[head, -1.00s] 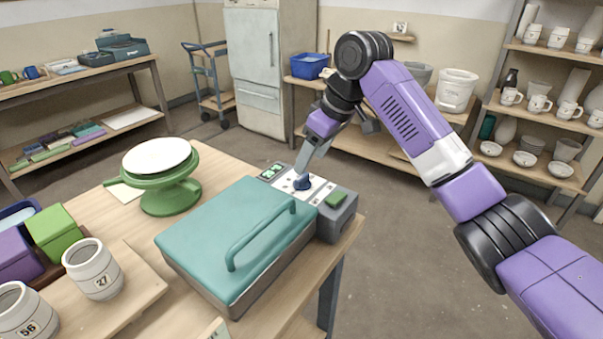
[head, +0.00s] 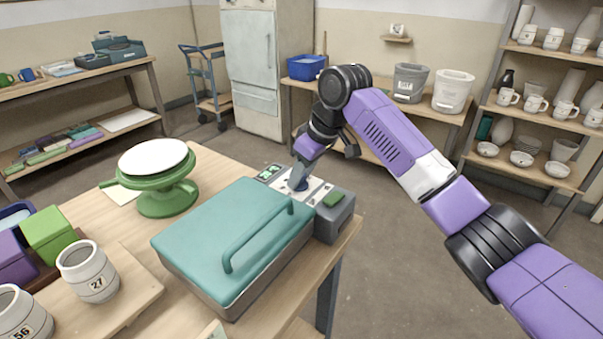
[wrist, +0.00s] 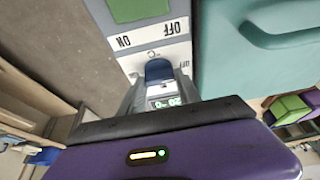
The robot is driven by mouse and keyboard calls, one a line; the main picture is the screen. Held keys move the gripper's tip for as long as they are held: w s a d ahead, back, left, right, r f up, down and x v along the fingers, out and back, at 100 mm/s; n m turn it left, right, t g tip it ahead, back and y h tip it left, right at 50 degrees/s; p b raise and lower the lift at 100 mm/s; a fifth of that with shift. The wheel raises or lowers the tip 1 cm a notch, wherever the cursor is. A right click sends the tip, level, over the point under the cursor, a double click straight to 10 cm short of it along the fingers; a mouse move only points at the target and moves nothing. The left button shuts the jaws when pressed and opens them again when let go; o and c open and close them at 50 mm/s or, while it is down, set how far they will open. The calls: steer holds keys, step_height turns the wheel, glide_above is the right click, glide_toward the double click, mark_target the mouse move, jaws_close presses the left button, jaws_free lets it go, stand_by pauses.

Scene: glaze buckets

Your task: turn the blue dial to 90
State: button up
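The blue dial (head: 301,185) sits on the pale control panel of a grey machine with a teal lid. It shows as a dark blue knob in the wrist view (wrist: 159,69). My gripper (head: 299,180) points down at the dial, its fingertips at the dial's height. In the wrist view the grey fingers (wrist: 159,78) stand on either side of the dial; I cannot tell whether they press on it. A small display with green digits (wrist: 164,103) shows between the fingers, too small to read surely.
The teal lid (head: 230,235) with its raised handle lies beside the panel. A green switch (head: 333,198) is on the panel near the ON and OFF labels. A green turntable (head: 160,180) stands left on the table. Numbered jars (head: 92,272) stand at the front left.

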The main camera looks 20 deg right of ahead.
jaws_close()
